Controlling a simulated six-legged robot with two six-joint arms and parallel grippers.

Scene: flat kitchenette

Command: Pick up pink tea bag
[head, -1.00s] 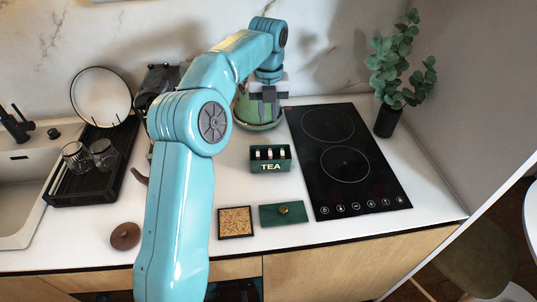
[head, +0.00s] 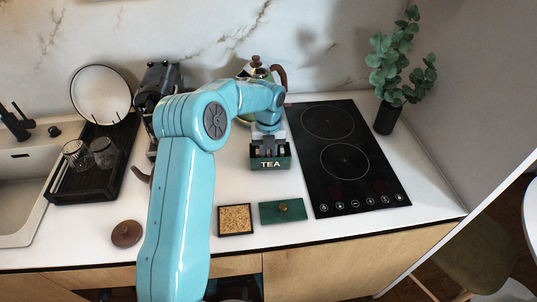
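The green tea box (head: 270,164), marked TEA, stands on the white counter left of the cooktop. My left gripper (head: 269,150) points down right over the box, with its fingertips at or inside the box's open top. The gripper covers the inside of the box, so the pink tea bag cannot be made out. Whether the fingers are apart or closed on something is too small and hidden to tell. My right gripper is not in view.
A green lid (head: 282,211) with a knob and a cork coaster (head: 235,220) lie in front of the box. A teapot (head: 258,68) stands behind my arm. The black cooktop (head: 345,157) is clear. A dish rack (head: 95,166) with glasses stands left.

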